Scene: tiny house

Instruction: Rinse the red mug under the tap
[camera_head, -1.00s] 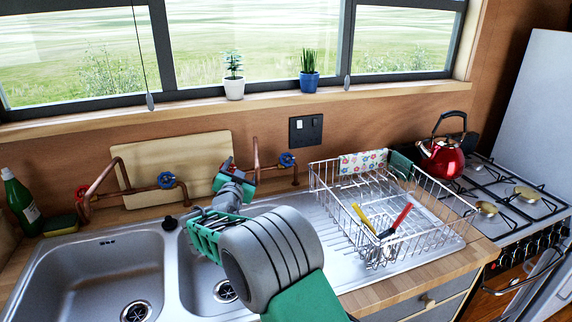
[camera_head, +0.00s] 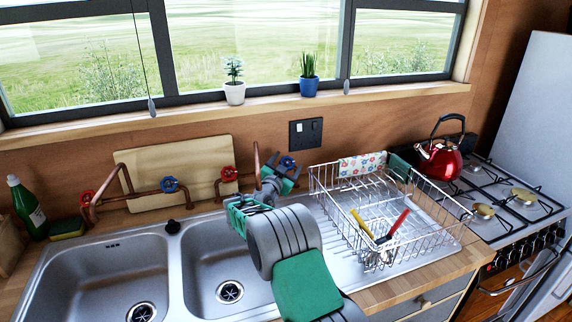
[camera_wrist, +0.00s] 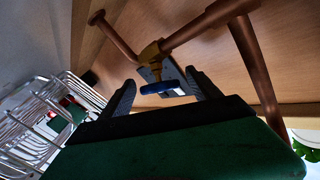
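No red mug shows in either view. Copper pipe taps run along the wall behind the double sink (camera_head: 175,232). The right tap has a red handle (camera_head: 228,174) and a blue handle (camera_head: 287,161); the left tap has a red handle (camera_head: 87,197) and a blue handle (camera_head: 169,185). My gripper (camera_head: 283,174) is at the right tap's blue handle. In the wrist view, the gripper (camera_wrist: 163,92) is open, with its two dark fingers on either side of the blue handle (camera_wrist: 161,87). I cannot tell whether they touch it. My arm hides part of the right tap and the right basin.
A wire dish rack (camera_head: 440,228) with yellow- and red-handled utensils stands just right of my arm. A red kettle (camera_head: 438,162) sits on the stove (camera_head: 510,200). A green bottle (camera_head: 28,208) and a sponge (camera_head: 67,229) are at left. The visible basin areas are empty.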

